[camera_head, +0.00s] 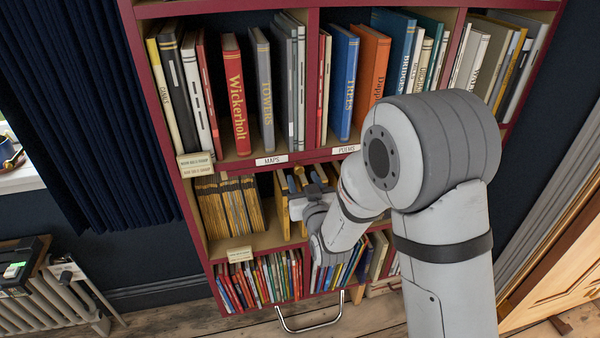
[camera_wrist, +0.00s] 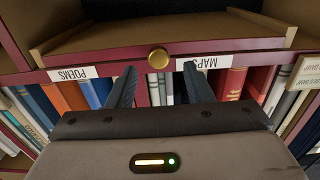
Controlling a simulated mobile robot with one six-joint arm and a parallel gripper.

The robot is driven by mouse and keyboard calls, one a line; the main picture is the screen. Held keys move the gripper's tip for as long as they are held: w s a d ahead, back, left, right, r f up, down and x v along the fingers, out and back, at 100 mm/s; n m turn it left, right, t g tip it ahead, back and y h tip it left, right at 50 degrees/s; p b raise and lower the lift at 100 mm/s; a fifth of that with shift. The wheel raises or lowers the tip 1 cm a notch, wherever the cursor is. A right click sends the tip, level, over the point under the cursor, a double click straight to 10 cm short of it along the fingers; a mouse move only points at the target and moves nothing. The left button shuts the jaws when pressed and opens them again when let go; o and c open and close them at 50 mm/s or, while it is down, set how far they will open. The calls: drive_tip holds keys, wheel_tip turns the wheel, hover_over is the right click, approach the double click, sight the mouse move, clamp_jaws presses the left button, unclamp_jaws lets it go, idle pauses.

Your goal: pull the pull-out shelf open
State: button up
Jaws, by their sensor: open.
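The pull-out shelf is a thin dark red front (camera_wrist: 225,47) with a round brass knob (camera_wrist: 158,58) at its middle. The wrist view shows it upside down, beside the POEMS and MAPS labels. It looks flush with the bookcase. My gripper (camera_wrist: 160,80) is open, its two dark fingers apart and empty. The knob appears between the fingers in the picture, a little beyond the tips; I see no contact. In the head view my gripper (camera_head: 305,190) is at the bookcase front below the labels, partly hidden by my wrist.
Yellow-spined volumes (camera_head: 230,205) stand at the lower left. A metal handle (camera_head: 308,326) sticks out low in front. A radiator (camera_head: 55,300) is at the left and a wooden door (camera_head: 560,255) at the right.

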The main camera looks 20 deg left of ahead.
drive_tip(key=shift+x, duration=1.4)
drive_tip(key=shift+c, duration=0.5)
